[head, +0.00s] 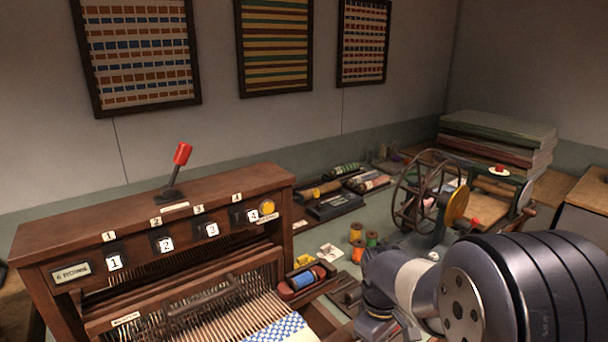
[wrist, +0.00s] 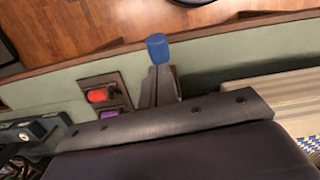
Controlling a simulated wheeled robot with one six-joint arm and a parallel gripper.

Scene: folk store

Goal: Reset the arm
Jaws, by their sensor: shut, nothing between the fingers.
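My arm comes in from the lower right of the head view, over the table beside the loom (head: 150,225). Its outer end runs down to the bottom edge, where the fingers cannot be made out. In the wrist view my gripper (wrist: 165,118) shows as a dark bolted bar across the lower half. It is shut with nothing held.
A lever with a red handle (head: 182,153) stands on the loom top. A spoked wheel winder (head: 425,190) and thread spools (head: 356,232) are close to my arm. Wooden floor (wrist: 90,25) lies past the table edge.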

